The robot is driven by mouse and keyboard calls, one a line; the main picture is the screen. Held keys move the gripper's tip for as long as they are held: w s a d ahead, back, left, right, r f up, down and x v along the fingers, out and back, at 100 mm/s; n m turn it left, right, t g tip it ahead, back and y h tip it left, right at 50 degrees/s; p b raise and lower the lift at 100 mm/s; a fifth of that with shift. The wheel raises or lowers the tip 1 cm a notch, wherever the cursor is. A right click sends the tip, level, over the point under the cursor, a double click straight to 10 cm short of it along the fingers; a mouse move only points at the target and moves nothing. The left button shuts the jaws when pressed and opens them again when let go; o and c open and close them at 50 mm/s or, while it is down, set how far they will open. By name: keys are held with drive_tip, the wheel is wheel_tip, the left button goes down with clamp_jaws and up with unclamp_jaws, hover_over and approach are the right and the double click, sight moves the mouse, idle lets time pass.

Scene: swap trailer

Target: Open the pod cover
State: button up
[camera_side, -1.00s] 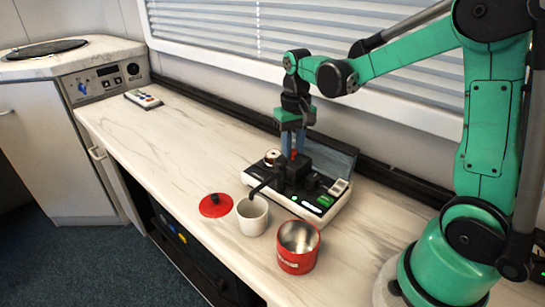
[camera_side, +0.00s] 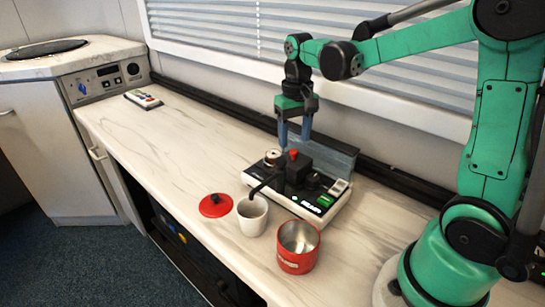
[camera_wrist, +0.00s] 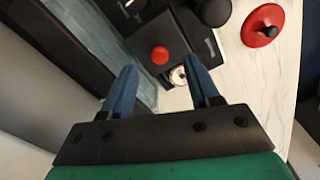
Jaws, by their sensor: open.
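The coffee machine (camera_side: 325,208) stands on the counter, with a black block (camera_side: 299,170) that I take for the pod cover. A red knob (camera_side: 293,154) sits on top of the block; it also shows in the wrist view (camera_wrist: 160,55). The block looks down; I cannot tell if it is latched. My gripper (camera_side: 295,143) is open, pointing down just above and behind the knob. In the wrist view my gripper (camera_wrist: 162,84) has nothing between its blue fingers, and the knob lies beyond their tips. A white cup (camera_side: 252,217) stands under the black spout.
A red can (camera_side: 298,247) stands at the front right of the machine. A red lid (camera_side: 215,205) lies left of the cup. A round silver-rimmed piece (camera_side: 272,157) sits beside the block. A remote (camera_side: 143,98) lies far left. The counter between is clear.

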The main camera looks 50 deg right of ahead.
sight(294, 151)
drive_tip(key=shift+r, duration=1.55)
drive_tip(key=shift+a, duration=0.1)
drive_tip(key=s+a+f+n+t, duration=0.1)
drive_tip(key=s+a+n+t, duration=0.3)
drive_tip(key=a, duration=0.5)
drive_tip(key=s+t, duration=0.2)
drive_tip(key=t, duration=0.1)
drive_tip(key=shift+n, duration=0.3)
